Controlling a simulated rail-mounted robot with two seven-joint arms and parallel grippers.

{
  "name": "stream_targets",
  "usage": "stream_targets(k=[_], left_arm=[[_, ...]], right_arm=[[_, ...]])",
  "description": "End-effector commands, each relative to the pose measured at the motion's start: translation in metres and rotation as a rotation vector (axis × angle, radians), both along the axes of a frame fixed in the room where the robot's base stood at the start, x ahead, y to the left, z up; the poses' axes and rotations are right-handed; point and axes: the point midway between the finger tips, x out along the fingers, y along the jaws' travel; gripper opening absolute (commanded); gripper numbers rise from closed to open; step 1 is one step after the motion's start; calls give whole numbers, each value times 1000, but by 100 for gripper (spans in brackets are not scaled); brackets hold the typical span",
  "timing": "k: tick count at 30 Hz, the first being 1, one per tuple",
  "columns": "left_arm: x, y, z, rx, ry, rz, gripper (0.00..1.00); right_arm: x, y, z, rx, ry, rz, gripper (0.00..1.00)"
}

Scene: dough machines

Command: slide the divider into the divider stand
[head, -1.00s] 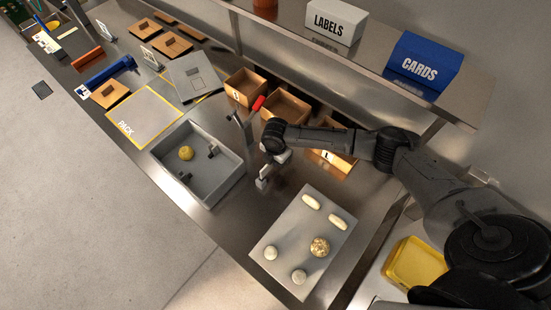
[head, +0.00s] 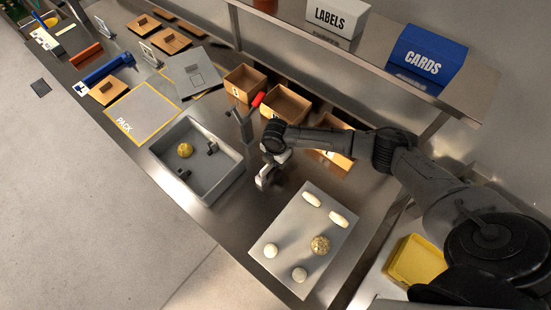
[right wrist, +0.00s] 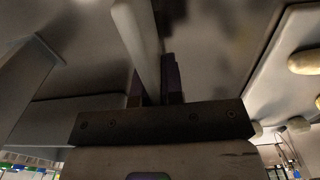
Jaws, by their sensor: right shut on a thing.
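My right gripper (head: 270,170) hangs above the steel bench, between the grey tray and the pale board. It is shut on a thin pale plate, which looks like the divider (right wrist: 138,35); the plate stands on edge between the dark fingers (right wrist: 155,85) in the right wrist view. In the head view only a small pale part of it shows under the wrist. The grey tray (head: 233,172) holds two small dark slotted blocks (head: 212,148), which may be the divider stand, and a yellow dough ball (head: 185,150). The plate is apart from the tray. My left gripper is not in view.
A pale board (head: 290,222) with several dough pieces lies right of the gripper. Wooden bins (head: 285,102) and a red-handled tool (head: 258,100) stand behind. A shelf with a LABELS box (head: 338,18) and a blue CARDS box (head: 428,55) overhangs the back.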

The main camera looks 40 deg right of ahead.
Motion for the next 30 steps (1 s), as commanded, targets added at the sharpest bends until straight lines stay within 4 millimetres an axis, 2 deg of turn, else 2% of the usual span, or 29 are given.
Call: stream_targets(k=[17, 30], left_arm=[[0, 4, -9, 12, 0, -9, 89], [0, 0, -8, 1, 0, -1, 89]], right_arm=[[0, 0, -15, 0, -1, 1, 0], [0, 0, -14, 0, -1, 0, 0]])
